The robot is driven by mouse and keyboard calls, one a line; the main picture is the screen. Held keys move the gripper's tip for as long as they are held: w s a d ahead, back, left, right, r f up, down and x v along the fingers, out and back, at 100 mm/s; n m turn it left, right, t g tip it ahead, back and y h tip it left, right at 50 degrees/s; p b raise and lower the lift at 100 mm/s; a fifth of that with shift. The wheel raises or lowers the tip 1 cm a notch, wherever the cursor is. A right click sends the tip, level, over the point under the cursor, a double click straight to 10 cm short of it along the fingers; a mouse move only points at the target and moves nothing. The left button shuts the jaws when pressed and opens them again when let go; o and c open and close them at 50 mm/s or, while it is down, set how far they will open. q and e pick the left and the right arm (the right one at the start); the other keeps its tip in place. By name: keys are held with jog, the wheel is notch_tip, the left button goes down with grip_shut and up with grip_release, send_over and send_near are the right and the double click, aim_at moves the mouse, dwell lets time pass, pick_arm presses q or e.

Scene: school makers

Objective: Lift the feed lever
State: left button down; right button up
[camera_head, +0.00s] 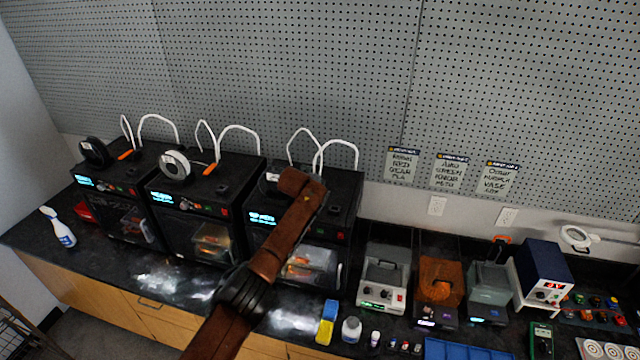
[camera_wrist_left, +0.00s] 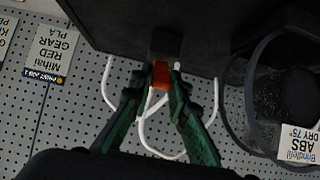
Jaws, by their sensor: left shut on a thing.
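The feed lever (camera_wrist_left: 160,74) is a small orange piece on a black mount at the edge of a dark printer body (camera_wrist_left: 150,15) in the left wrist view. My left gripper (camera_wrist_left: 160,82) has its two green-and-black fingers closed on the lever, one on each side. In the head view my left arm reaches over the third printer (camera_head: 337,212), and its wrist hides the lever and my gripper's fingers. The other two printers, the left one (camera_head: 92,172) and the middle one (camera_head: 180,195), show similar orange levers on top. My right gripper is not in view.
A spool (camera_wrist_left: 278,95) with an ABS label is close beside the gripper. White tubes (camera_wrist_left: 150,140) loop near the fingers. Pegboard (camera_head: 300,70) stands behind. The counter holds a spray bottle (camera_head: 60,228), a grey device (camera_head: 383,280) and an orange-topped device (camera_head: 440,280).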

pick_arm(q)
jog(key=shift+d+r, duration=0.1)
jog(key=shift+d, duration=0.1)
dwell(0.3)
jog(key=c, duration=1.8)
grip_release()
jog(key=shift+w, duration=0.15)
jog(key=shift+c, duration=0.2)
jog(key=shift+a, duration=0.25)
jog(key=shift+s+d, duration=0.25)
jog(key=shift+s, duration=0.05)
jog(key=shift+s+r, duration=0.2)
jog(key=v, duration=1.1)
jog(key=shift+a, duration=0.35)
jog(key=shift+w, duration=0.1)
